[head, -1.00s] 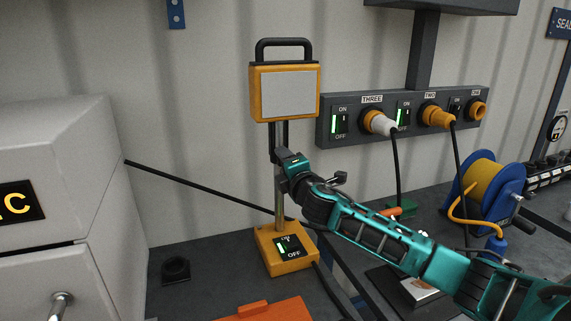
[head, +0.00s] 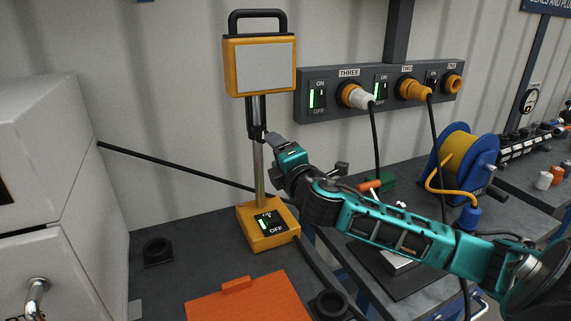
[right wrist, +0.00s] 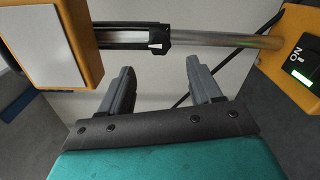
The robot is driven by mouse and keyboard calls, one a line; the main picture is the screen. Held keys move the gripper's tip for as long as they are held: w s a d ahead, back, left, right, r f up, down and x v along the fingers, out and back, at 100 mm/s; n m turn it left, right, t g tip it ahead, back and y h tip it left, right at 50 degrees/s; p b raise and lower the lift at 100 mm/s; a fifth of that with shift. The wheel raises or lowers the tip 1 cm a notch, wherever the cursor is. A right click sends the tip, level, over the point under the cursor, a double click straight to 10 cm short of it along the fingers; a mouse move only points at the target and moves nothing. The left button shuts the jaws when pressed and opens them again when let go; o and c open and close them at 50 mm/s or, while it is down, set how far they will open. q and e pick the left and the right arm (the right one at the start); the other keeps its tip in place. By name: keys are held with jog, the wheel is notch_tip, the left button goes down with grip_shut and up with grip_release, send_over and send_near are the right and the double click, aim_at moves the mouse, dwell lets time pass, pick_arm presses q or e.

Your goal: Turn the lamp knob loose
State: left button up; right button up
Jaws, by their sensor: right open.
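The lamp (head: 260,68) stands upright, with a pale square panel in a yellow housing and a black handle on top. Below the panel a black collar (head: 256,132), which looks like the knob, sits around its metal pole (head: 259,175). In the right wrist view the collar (right wrist: 156,44) bears a white mark. The yellow base (head: 266,240) has a lit ON/OFF switch. My right gripper (head: 274,142) is just right of the pole near the collar's lower end. In the right wrist view its fingers (right wrist: 160,74) are apart and empty, with collar and pole beyond the tips. My left gripper is out of view.
A wall socket panel (head: 332,112) holds a white plug (head: 355,96) and an orange plug (head: 412,90). A blue cable reel (head: 482,160) stands at right, a grey cabinet (head: 40,150) at left. An orange board (head: 250,300) and black rings lie in front.

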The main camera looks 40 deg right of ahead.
jog(key=shift+v, duration=2.15)
